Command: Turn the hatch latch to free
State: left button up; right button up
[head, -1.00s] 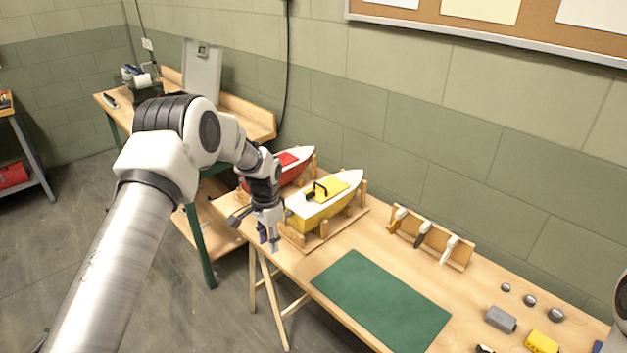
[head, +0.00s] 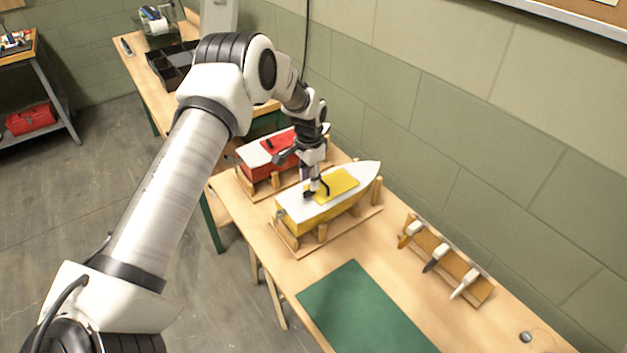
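The yellow boat (head: 310,212) has a white deck and sits in a wooden cradle on the bench. A yellow hatch (head: 343,181) lies on its deck, with a dark latch handle (head: 326,187) near the hatch's left end. My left gripper (head: 314,190) points down at the latch, right over the deck. Its fingers overlap the dark handle in the picture, so I cannot tell whether they touch it or are closed on it. The latch is partly hidden by the gripper. My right gripper is out of view.
A red boat (head: 262,158) in a cradle (head: 281,185) stands just behind, beside my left wrist. A green mat (head: 362,310) lies in front, bare. A wooden rack (head: 449,262) with several white-ended tools stands to the right. A black compartment tray (head: 172,66) is on the back bench.

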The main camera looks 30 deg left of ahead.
aim_at(309, 194)
pick_arm(q)
notch_tip(309, 194, down, 4)
jog(key=shift+w+p, duration=0.1)
jog(key=shift+p, duration=0.4)
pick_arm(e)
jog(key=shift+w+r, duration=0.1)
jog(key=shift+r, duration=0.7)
pick_arm(q)
jog(key=shift+w+f, duration=0.25)
jog(key=shift+f, duration=0.05)
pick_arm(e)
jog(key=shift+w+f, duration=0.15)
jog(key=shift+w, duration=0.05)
pick_arm(q)
jog(key=shift+s+r, duration=0.1)
jog(key=shift+s, duration=0.05)
jog(key=shift+c, duration=0.3)
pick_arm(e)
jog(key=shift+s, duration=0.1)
pick_arm(q)
jog(key=shift+s+r, duration=0.15)
jog(key=shift+s, duration=0.05)
grip_shut()
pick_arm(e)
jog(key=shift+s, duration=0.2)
